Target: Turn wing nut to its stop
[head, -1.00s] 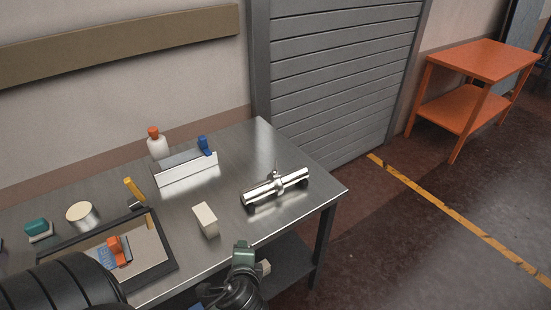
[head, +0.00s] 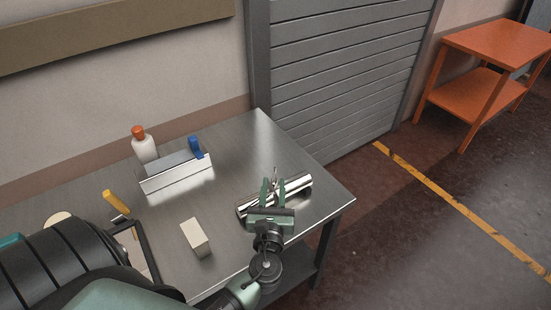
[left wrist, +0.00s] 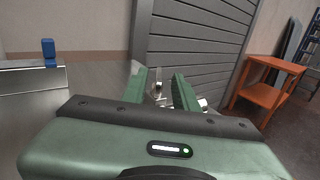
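A shiny metal pipe (head: 299,188) with a clamp around its middle lies at the right end of the steel table. The small wing nut (head: 275,173) stands up at the clamp, between or just beyond my left gripper's fingertips. My left gripper (head: 272,182) is open, with its two green fingers apart and pointing at the clamp. In the left wrist view the wing nut (left wrist: 158,90) shows in the gap between the fingers, apparently touching neither. The gripper body hides part of the pipe and clamp.
On the steel table (head: 225,150) are a pale block (head: 195,237), a metal holder (head: 177,177) with a blue piece (head: 195,147), a white bottle (head: 144,148) with an orange cap and a yellow-handled tool (head: 115,201). An orange cart (head: 490,50) stands far right.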

